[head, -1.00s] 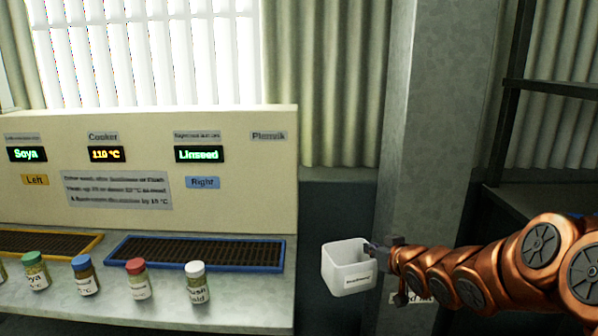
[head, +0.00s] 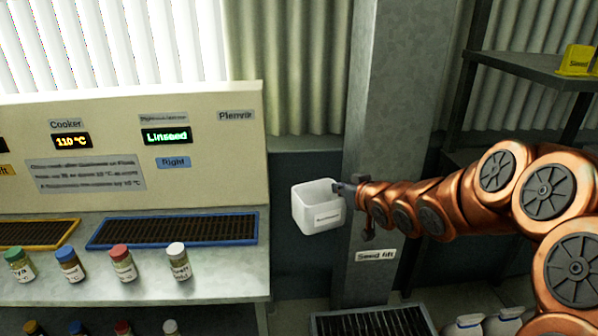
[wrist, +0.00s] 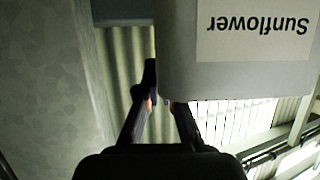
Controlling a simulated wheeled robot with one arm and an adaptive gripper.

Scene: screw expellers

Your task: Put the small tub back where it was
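The small white tub (head: 310,212), open at the top, hangs in the air right of the bench, in front of the grey pillar's left edge. My gripper (head: 348,190) holds it by its right side; the tub looks roughly upright. In the wrist view the tub (wrist: 185,65) fills the upper right, with a "Sunflower" label upside down. My gripper's two dark fingers (wrist: 160,103) reach the tub's near left edge, one finger outside its wall; the other fingertip is partly hidden by the tub. Its inside looks empty from the head view.
A bench (head: 120,290) at left carries several capped jars and a blue-framed grate (head: 175,231) under a control panel (head: 215,105). The pillar (head: 395,90) bears a "Seed lift" label (head: 376,255).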

